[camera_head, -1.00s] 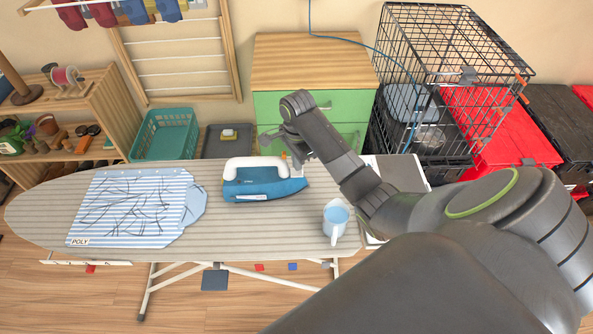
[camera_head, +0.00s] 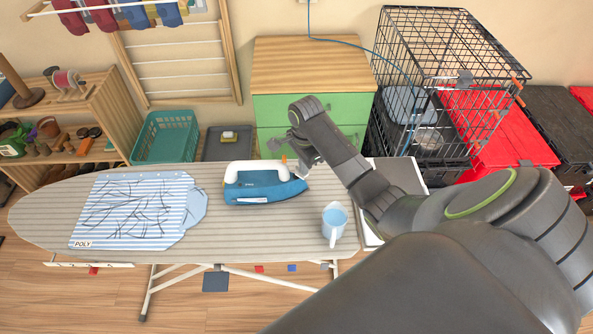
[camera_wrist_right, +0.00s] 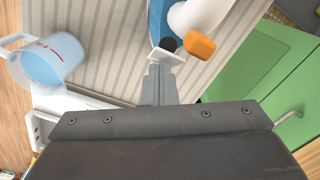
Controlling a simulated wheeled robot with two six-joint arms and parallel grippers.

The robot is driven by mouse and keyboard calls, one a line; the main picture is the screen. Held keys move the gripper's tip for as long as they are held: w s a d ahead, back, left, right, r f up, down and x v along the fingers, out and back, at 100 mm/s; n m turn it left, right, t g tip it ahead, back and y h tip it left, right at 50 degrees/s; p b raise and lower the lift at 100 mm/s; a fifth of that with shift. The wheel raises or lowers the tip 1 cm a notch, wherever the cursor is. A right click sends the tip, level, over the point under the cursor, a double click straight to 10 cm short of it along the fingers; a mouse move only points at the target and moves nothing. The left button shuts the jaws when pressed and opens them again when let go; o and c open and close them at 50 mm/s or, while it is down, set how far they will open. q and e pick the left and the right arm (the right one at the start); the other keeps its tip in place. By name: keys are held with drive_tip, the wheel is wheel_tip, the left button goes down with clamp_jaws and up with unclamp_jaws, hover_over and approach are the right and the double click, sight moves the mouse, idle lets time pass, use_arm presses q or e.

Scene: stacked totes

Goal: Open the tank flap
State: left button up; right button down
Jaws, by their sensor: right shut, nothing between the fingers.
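The iron (camera_head: 262,187) has a blue body and a white handle and lies on the striped ironing board (camera_head: 60,195). In the right wrist view, a small white plate, apparently the tank flap (camera_wrist_right: 168,59), shows beside a dark round spot and an orange knob (camera_wrist_right: 200,46). I cannot tell whether the flap is open. My right gripper (camera_head: 280,145) is shut and empty, above the iron's right end. In the wrist view the shut fingertips (camera_wrist_right: 160,68) are at the white plate; contact is unclear. My left gripper is out of view.
A jug of water (camera_head: 334,222) stands on the board right of the iron, near my right arm. A striped garment (camera_head: 130,210) lies at the left. A green drawer cabinet (camera_head: 310,60) and a wire crate (camera_head: 450,70) stand behind.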

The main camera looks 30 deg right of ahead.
drive_tip(key=shift+s+d+f+p, duration=0.35)
drive_tip(key=shift+s+f+p, duration=0.05)
drive_tip(key=shift+s, duration=0.05)
idle(0.4)
drive_tip(key=shift+d+f, duration=0.2)
drive_tip(key=shift+d, duration=0.05)
drive_tip(key=shift+s+d+r+p, duration=0.35)
drive_tip(key=shift+d+p, duration=0.3)
drive_tip(key=shift+p, duration=0.5)
drive_tip(key=shift+s+d+r+p, duration=0.2)
drive_tip(key=shift+d+r+p, duration=0.35)
drive_tip(key=shift+p, duration=0.55)
wheel_tip(320, 180, up, 7)
drive_tip(key=p, duration=0.5)
drive_tip(key=shift+f, duration=0.15)
